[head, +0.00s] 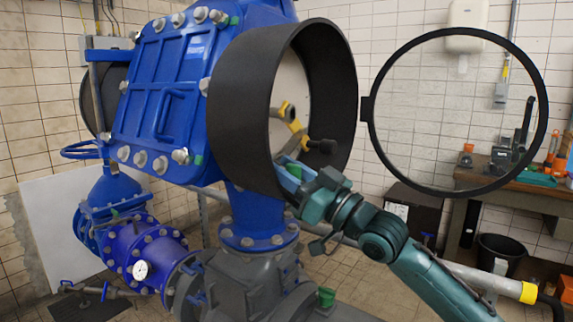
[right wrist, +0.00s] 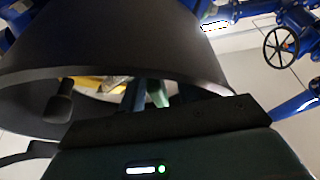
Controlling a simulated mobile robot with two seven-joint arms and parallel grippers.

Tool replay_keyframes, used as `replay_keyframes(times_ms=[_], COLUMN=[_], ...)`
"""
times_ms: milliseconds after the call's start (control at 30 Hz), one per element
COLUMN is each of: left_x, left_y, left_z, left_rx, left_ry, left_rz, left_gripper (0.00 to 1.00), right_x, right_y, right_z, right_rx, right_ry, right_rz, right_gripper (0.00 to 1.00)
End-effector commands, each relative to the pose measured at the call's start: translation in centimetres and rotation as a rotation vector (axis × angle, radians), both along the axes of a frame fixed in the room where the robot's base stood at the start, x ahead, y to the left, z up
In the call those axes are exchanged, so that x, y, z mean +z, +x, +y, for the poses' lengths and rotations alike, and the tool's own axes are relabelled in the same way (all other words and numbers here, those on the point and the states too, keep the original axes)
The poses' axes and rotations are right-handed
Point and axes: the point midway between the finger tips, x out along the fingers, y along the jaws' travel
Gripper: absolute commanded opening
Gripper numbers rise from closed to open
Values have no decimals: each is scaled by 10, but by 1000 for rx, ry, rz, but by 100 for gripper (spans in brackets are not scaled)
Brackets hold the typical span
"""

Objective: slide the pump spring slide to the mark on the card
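My right gripper (head: 289,167) reaches into the open mouth of a wide black cylinder (head: 245,105) on the blue pump body. Inside the mouth is a yellow and grey mechanism (head: 291,118) with a dark knob (head: 322,146) close to the gripper; I cannot tell whether it is the spring slide. The right wrist view also shows a dark knob (right wrist: 60,101) and a yellow part (right wrist: 98,84) within the rim. The cylinder rim and my wrist hide most of the fingertips, so their opening and any contact are unclear. I cannot make out the card or its mark. My left gripper is out of view.
A round clear cover with a black rim (head: 547,110) stands swung open to the right of the mouth. Blue pipes and a flange (head: 255,240) lie below. A workbench (head: 510,195) and a black bucket (head: 502,250) stand at the right.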

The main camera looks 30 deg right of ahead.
Motion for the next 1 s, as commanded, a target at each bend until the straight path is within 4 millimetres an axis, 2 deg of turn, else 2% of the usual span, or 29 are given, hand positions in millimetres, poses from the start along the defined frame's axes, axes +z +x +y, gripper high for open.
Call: replay_keyframes(times_ms=[300, 700, 1000], left_x=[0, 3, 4], left_y=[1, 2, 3], left_z=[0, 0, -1], left_rx=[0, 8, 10], left_ry=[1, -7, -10], left_rz=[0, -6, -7], left_gripper=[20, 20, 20], right_x=[0, 1, 1], right_y=[2, 2, 2], right_z=[1, 1, 1], right_rx=[0, 0, 0], right_ry=[0, 0, 0], right_rz=[0, 0, 0], right_gripper=[33, 1, 0])
